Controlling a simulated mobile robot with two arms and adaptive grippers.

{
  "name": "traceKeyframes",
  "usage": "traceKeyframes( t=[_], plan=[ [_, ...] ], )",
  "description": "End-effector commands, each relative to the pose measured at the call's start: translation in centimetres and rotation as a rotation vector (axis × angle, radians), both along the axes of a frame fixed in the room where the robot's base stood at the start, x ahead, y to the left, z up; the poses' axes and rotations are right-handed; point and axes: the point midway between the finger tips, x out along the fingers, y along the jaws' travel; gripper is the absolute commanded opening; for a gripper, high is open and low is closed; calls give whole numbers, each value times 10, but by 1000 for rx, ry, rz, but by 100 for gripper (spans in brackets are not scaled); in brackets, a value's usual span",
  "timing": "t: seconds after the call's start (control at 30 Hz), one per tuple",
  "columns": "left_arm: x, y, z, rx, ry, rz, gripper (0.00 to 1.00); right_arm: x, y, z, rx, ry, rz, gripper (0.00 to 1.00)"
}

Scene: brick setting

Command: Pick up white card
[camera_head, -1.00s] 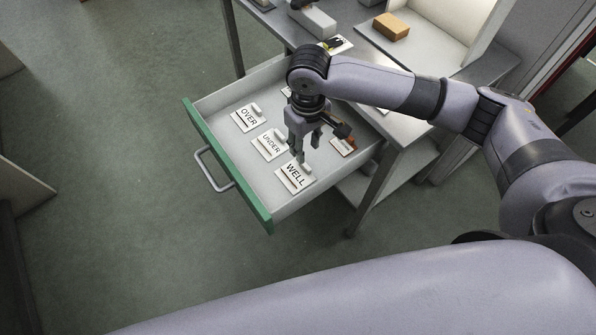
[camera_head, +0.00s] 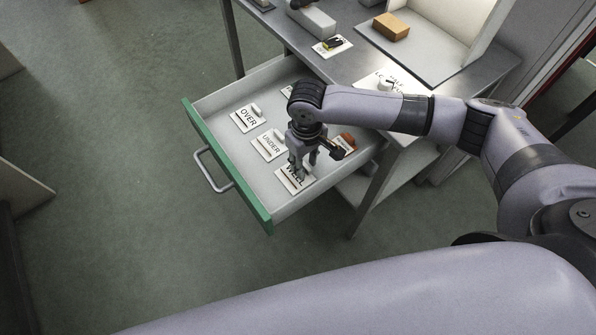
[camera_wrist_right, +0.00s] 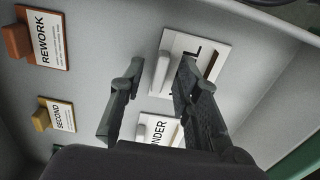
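Several white cards with white grips lie in the open drawer. The white card marked WELL (camera_head: 291,181) is nearest the drawer's front right corner. My right gripper (camera_head: 304,164) points down over it and covers part of it in the head view. In the right wrist view the fingers are open on either side of the WELL card's white grip (camera_wrist_right: 161,73), apart from it as far as I can tell. One finger hides part of the card (camera_wrist_right: 205,42). My left gripper is not in view.
The drawer (camera_head: 229,178) also holds the OVER card (camera_head: 248,118), the UNDER card (camera_head: 268,146), the REWORK card (camera_wrist_right: 43,38) and the SECOND card (camera_wrist_right: 60,115). Its side walls stand close. A metal table (camera_head: 330,68) with a tan block (camera_head: 391,27) is behind.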

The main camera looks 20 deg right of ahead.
Motion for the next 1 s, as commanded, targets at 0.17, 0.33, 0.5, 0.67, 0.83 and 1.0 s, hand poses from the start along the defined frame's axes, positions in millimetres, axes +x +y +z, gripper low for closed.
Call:
traceKeyframes(
  t=[0.17, 0.33, 0.5, 0.67, 0.83, 1.0],
  plan=[
    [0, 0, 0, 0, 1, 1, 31, 0, 0, 0, 0, 0, 0, 16],
    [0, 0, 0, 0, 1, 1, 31, 0, 0, 1, 0, 0, 0, 5],
    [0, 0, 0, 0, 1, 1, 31, 0, 0, 1, 0, 0, 0, 0],
    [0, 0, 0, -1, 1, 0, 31, 0, 0, 1, 0, 0, -1, 0],
    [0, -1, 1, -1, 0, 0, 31, 1, 0, 4, 0, -1, -1, 0],
    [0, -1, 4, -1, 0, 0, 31, 1, 0, 28, 1, -4, 0, 0]
  ],
)
